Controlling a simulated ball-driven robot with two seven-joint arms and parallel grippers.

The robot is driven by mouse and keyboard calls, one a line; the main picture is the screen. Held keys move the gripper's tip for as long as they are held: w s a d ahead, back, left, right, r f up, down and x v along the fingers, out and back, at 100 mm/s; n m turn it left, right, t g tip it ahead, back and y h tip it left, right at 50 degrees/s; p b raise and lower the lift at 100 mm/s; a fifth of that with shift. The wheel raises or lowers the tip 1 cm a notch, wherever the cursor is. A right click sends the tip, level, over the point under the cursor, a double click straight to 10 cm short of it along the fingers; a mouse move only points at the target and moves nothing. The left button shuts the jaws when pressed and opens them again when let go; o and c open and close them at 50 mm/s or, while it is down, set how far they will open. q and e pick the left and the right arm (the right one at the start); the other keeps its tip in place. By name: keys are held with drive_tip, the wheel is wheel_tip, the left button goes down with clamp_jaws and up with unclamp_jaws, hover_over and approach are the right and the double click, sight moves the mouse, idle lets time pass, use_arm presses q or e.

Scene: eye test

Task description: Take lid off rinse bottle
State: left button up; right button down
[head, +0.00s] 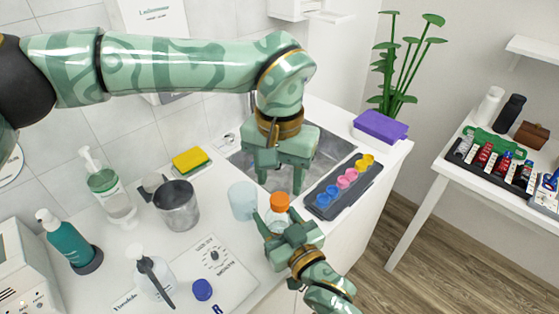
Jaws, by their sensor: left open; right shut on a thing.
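A small clear bottle (276,217) with an orange lid (280,202) stands at the counter's front, left of the dark tray; I take it as the rinse bottle. The lid sits on its top. My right gripper (278,223) comes from below and is shut on the bottle's body, hiding much of it. My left gripper (284,187) points down just above and behind the lid, open and empty. I cannot tell whether its fingers touch the lid.
A frosted cup (242,200) stands close left of the bottle. A dark tray (345,198) with colored cups lies to the right, the sink (245,160) behind. A metal pitcher (178,206), a white bottle (155,280) and a blue cap (202,290) are left.

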sight(279, 199)
use_arm(q)
drive_tip(key=shift+f, duration=2.25)
